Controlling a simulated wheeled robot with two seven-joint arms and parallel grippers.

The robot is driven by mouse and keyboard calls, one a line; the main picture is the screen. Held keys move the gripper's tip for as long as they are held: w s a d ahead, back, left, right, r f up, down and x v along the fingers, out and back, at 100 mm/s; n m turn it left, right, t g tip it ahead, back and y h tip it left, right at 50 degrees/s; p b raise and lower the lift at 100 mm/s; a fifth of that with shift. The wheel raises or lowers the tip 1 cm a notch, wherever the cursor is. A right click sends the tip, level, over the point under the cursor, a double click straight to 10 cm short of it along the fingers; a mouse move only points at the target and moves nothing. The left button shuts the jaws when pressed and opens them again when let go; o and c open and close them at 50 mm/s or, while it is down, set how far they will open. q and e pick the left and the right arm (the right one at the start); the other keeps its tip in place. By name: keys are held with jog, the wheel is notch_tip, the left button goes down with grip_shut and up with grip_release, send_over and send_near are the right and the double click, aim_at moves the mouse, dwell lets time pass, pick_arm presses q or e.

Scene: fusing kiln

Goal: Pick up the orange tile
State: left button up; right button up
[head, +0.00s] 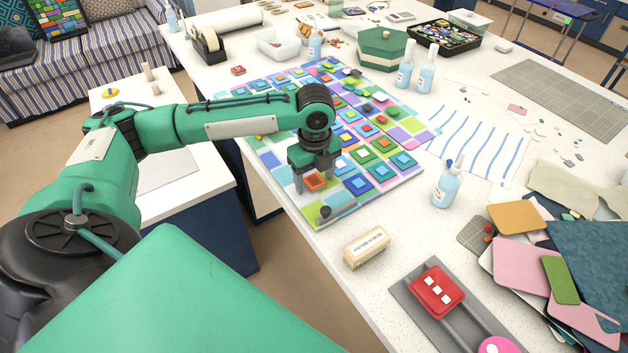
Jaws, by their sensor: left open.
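A small orange tile (314,183) with a paler square centre lies on the colourful patchwork panel (405,177), near its front left edge. My left gripper (317,174) points down over this corner of the panel. Its two grey fingers are apart, one to the left of the orange tile and one to its right and a little behind. The gripper body hides what lies just behind the tile. I cannot tell whether the fingers touch the panel. My right gripper is not in view.
Many other stacked square tiles cover the panel close around the gripper. A green hexagonal box (381,49) and more bottles stand behind.

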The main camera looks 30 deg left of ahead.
pick_arm(q)
jog(key=c, duration=1.1)
